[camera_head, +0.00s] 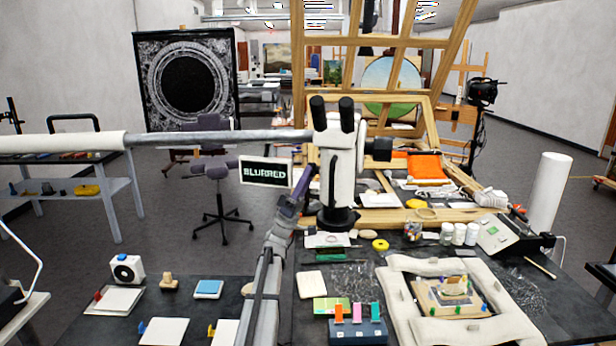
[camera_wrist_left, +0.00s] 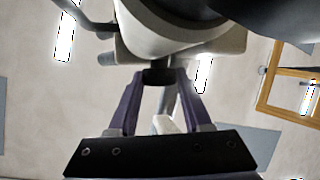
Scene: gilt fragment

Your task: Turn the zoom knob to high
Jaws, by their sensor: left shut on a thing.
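The white microscope (camera_head: 338,182) with two black eyepieces stands on a black base at the table's middle. My left gripper (camera_head: 312,172) reaches up to the left side of its body. In the left wrist view, the purple fingers of my left gripper (camera_wrist_left: 159,76) are closed on a small dark knob (camera_wrist_left: 158,77) under the pale microscope body (camera_wrist_left: 185,40). The knob is hidden by the fingers in the head view, and its setting cannot be read. A sign (camera_head: 265,171) beside the microscope reads "BLURRED". My right gripper is not in view.
A long boom (camera_head: 220,138) runs from the left to the microscope. A wooden easel (camera_head: 385,60) rises behind it. A padded cushion frame (camera_head: 400,310) holds a gilt fragment (camera_head: 447,293) at front right. Cards, jars and small tools crowd the dark table.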

